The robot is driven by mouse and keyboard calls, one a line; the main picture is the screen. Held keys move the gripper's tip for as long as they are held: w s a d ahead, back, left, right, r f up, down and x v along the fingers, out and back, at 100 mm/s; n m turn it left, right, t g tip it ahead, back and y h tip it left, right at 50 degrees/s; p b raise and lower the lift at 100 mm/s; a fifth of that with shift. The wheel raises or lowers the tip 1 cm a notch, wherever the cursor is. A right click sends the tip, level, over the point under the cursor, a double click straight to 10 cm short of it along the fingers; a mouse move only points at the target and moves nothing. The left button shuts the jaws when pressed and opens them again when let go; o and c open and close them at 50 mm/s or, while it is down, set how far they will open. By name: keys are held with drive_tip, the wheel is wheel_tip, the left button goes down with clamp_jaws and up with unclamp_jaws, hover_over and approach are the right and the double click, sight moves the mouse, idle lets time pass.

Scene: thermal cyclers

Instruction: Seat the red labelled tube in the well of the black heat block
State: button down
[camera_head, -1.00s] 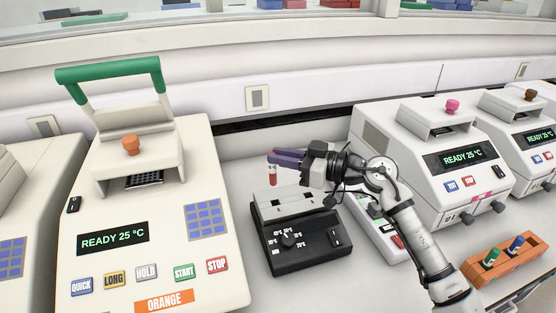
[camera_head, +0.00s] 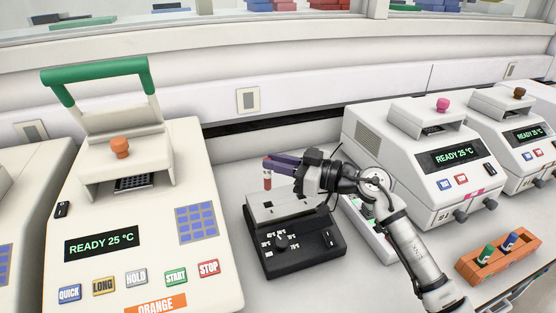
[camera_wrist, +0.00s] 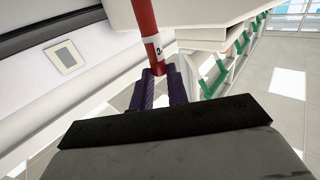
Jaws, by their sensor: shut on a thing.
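The red tube (camera_head: 267,182) with a white label is held upright at the left end of my gripper (camera_head: 273,164). The gripper's dark purple fingers are shut on its upper part. The black heat block (camera_head: 302,248) stands on the bench below, with a grey top plate (camera_head: 285,206), a dial and a switch. The tube's lower end is at the back left of that plate; I cannot tell whether it is over or in a well. In the wrist view the tube (camera_wrist: 144,22) passes beyond the fingertips (camera_wrist: 161,75), its label facing the camera.
A large white cycler (camera_head: 130,240) with a raised green handle stands close left of the block. More white cyclers (camera_head: 415,165) stand to the right. An orange rack (camera_head: 500,262) with a green and a blue tube is at the lower right. A white device (camera_head: 368,230) is just right of the block.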

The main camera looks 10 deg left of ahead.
drive_tip(key=shift+f+b, duration=0.95)
drive_tip(key=shift+f, duration=0.9)
drive_tip(key=shift+f+b, duration=0.6)
drive_tip(key=shift+f, duration=0.7)
idle(0.4)
drive_tip(key=shift+r, duration=0.25)
drive_tip(key=shift+r+p, duration=0.75)
drive_tip(key=shift+p, duration=0.05)
drive_tip(key=shift+f+b, duration=0.45)
drive_tip(key=shift+f, duration=0.55)
idle(1.4)
drive_tip(key=c, duration=1.3)
unclamp_jaws()
